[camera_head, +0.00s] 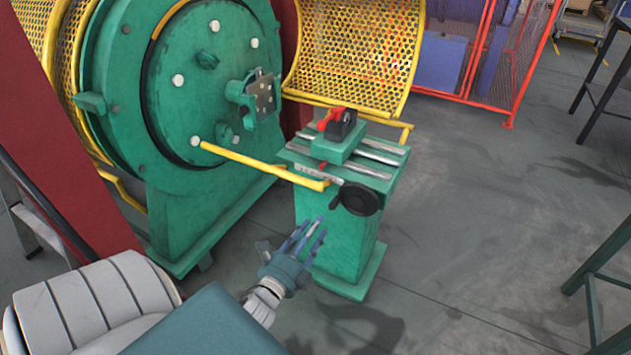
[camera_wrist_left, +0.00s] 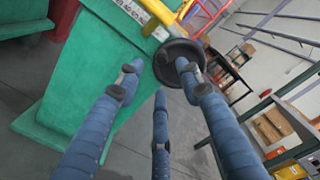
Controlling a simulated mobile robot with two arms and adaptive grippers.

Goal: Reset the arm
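My left gripper (camera_head: 314,230) is in front of the green pedestal stand (camera_head: 342,235) in the head view, below its black handwheel (camera_head: 358,198). Its blue fingers are spread and empty in the left wrist view (camera_wrist_left: 158,77). The handwheel (camera_wrist_left: 177,62) shows beyond the fingertips there; whether a fingertip touches it I cannot tell. A yellow bar (camera_head: 262,165) reaches from the green round drum face (camera_head: 205,90) to the stand's near edge. My right gripper is not in view.
A red-and-black part (camera_head: 338,123) sits on top of the stand. Yellow perforated guards (camera_head: 355,55) stand behind. A dark red panel (camera_head: 62,140) is at the left, and a table leg (camera_head: 592,310) at the lower right. The grey floor right of the stand is clear.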

